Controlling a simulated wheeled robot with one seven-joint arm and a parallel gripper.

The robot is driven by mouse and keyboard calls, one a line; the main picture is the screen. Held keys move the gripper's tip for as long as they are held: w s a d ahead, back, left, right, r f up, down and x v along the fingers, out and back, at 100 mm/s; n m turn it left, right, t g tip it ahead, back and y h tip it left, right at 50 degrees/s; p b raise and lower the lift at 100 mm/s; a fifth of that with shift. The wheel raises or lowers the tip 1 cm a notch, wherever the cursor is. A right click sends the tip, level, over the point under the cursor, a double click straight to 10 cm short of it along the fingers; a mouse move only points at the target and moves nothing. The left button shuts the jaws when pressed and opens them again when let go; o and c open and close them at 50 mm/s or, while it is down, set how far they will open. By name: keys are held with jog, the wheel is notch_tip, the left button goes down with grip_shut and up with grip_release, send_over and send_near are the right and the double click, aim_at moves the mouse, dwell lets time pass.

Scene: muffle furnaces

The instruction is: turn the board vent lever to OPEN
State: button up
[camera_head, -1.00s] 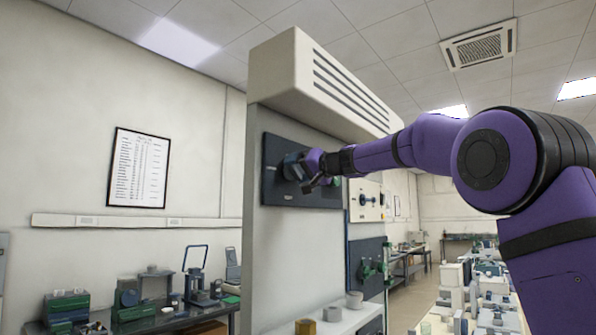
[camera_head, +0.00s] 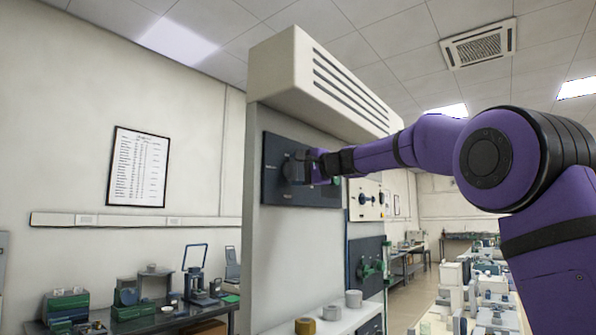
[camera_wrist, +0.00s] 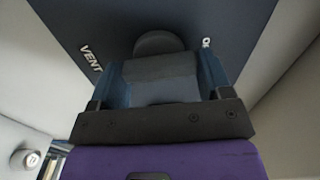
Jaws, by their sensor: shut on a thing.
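The vent board (camera_head: 315,195) is a dark blue panel on the side of a pale wall. In the wrist view the board (camera_wrist: 75,22) carries the word VENT at left and another marking, partly hidden, at right. The vent lever (camera_wrist: 160,80) is a grey block in front of a round dark hub (camera_wrist: 158,43). My gripper (camera_wrist: 163,72) is shut on the lever, with a blue finger on each side of it. In the head view my gripper (camera_head: 303,168) covers most of the lever, and its angle is hard to read there.
A cream panel with a dark knob (camera_head: 368,199) and a dark panel with green fittings (camera_head: 371,268) sit just right of the board. A slotted hood (camera_head: 345,85) juts out above. A ledge with small cylinders (camera_head: 354,299) lies below.

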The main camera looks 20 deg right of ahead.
jog(key=shift+m, duration=0.6)
jog(key=o, duration=0.9)
jog(key=v, duration=1.1)
jog(key=shift+w, duration=0.1)
